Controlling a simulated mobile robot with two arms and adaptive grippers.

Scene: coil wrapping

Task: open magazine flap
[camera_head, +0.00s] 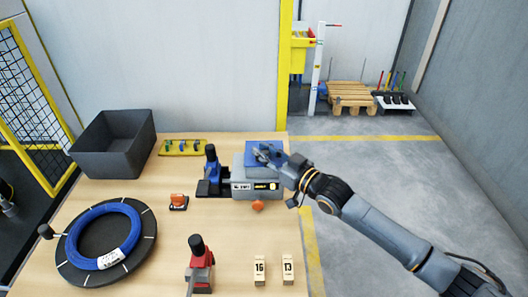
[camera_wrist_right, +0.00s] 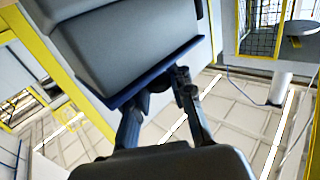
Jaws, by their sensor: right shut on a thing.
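The grey magazine (camera_head: 255,190) stands on the table with a blue flap (camera_head: 252,147) at its top. My right gripper (camera_head: 266,156) reaches in from the right and is at the flap, partly covering it. In the right wrist view, the blue flap edge (camera_wrist_right: 160,72) lies across the fingers of my right gripper (camera_wrist_right: 155,95), below a grey body (camera_wrist_right: 130,45). My right gripper is shut on the flap; the exact contact is partly hidden. My left gripper is not in view.
A blue-handled tool (camera_head: 211,168) stands just left of the magazine. A blue coil on a black turntable (camera_head: 145,222), a red-handled tool (camera_head: 200,265), number blocks (camera_head: 259,270) and a grey bin (camera_head: 110,150) are also on the table. An orange knob (camera_head: 258,206) is in front of the magazine.

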